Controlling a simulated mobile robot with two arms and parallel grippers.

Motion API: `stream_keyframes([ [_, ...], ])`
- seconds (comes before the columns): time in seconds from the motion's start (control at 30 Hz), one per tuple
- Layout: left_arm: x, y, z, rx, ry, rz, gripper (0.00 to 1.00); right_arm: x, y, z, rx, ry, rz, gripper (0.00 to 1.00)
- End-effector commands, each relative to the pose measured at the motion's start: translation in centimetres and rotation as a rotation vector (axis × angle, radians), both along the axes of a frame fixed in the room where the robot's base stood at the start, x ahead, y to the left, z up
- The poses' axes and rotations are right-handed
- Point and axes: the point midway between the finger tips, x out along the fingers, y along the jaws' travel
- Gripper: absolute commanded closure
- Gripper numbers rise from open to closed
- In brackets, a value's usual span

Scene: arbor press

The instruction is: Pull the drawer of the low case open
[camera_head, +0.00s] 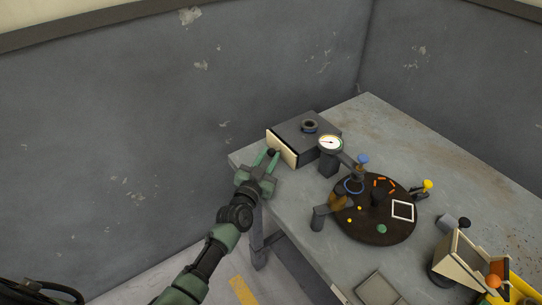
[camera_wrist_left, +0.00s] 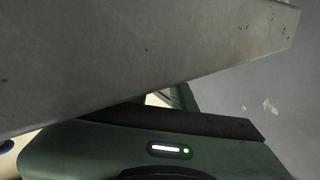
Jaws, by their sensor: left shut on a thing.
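The low case (camera_head: 310,133) is a dark grey box at the back left of the table. Its drawer front (camera_head: 283,149) is a cream panel on the side facing my left arm. The drawer looks close against the case; I cannot tell if there is a small gap. My left gripper (camera_head: 267,155), with green fingers, is at this panel and shut on its dark knob (camera_head: 271,152). In the left wrist view a grey slab hides most of the fingers, and only a sliver of cream (camera_wrist_left: 155,100) shows behind. My right gripper is not in view.
A dial gauge (camera_head: 330,143) stands just right of the case. A dark round plate (camera_head: 375,215) with small coloured parts lies farther right. The table (camera_head: 450,180) has bare room behind the plate. Open floor lies left of the table.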

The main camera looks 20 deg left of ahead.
Motion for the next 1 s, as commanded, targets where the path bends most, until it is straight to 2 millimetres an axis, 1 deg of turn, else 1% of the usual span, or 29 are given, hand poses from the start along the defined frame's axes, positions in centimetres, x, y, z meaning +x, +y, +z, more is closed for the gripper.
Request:
stream_keyframes([
  [0.03, -0.9, 0.8, 0.0, 0.004, 0.004, 0.002, 1.00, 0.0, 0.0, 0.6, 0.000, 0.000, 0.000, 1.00],
  [0.1, -2.3, 1.8, 0.0, 0.008, 0.006, 0.001, 1.00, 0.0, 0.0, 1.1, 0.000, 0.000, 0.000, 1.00],
  [0.2, -4.1, 3.2, 0.0, 0.007, 0.006, 0.000, 1.00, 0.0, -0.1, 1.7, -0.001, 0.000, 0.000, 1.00],
  [0.3, -5.4, 4.2, -0.1, 0.005, 0.006, -0.001, 1.00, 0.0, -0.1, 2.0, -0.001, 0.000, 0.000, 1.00],
  [0.43, -6.1, 4.7, 0.0, 0.001, 0.003, -0.001, 1.00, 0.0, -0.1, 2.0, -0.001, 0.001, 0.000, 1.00],
  [0.7, -6.1, 4.6, -0.1, -0.001, 0.002, -0.002, 1.00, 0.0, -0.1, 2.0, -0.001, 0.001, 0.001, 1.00],
  [0.73, -6.1, 4.6, -0.1, -0.001, 0.002, -0.002, 0.67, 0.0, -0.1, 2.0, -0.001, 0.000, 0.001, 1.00],
  [0.77, -6.1, 4.6, -0.1, 0.000, 0.002, -0.002, 0.58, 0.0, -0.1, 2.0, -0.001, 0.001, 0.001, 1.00],
  [0.8, -6.1, 4.6, -0.1, 0.000, 0.002, -0.002, 0.54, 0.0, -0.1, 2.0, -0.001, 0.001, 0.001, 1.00],
  [1.0, -6.0, 4.7, -0.1, 0.000, 0.002, -0.001, 0.54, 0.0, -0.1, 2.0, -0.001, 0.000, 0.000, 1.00],
])
